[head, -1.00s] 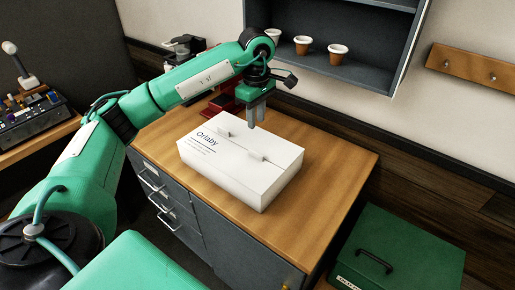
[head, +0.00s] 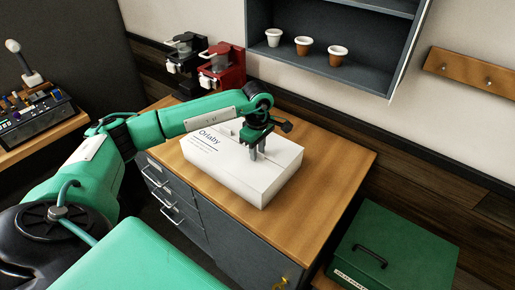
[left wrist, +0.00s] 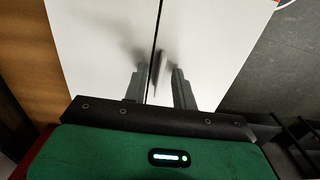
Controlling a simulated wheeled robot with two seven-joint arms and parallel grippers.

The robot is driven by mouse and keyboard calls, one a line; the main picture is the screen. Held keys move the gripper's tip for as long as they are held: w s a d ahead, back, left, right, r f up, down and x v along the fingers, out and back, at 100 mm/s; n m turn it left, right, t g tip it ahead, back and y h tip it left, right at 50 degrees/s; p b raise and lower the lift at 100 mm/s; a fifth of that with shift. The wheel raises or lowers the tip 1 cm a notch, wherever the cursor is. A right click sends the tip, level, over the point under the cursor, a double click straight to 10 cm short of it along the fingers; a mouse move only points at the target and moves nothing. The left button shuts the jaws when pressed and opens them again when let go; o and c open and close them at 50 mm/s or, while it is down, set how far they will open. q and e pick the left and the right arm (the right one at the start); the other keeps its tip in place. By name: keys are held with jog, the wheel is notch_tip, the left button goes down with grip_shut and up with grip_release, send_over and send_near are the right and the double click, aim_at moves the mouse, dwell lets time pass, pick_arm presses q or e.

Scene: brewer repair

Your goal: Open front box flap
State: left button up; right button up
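A white box (head: 229,176) labelled "Orlaby" sits shut on the wooden cabinet top. In the left wrist view its white top (left wrist: 100,40) shows with a dark seam down the middle. My left gripper (head: 258,156) points down at the right part of the box top. In the left wrist view my left gripper (left wrist: 157,88) has its two fingers apart, with a small upright tab (left wrist: 157,70) on the seam between them. Contact with the tab cannot be told. A second tab is mostly hidden by my arm in the head view. My right gripper is not in view.
Black (head: 184,62) and red (head: 222,68) brewers stand behind my left arm. Several cups (head: 305,45) are on a wall shelf above. The cabinet top (head: 325,175) is clear right of the box. A green case (head: 395,250) is at lower right.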

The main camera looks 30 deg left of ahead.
pick_arm(q)
jog(key=shift+c, duration=0.5)
grip_shut()
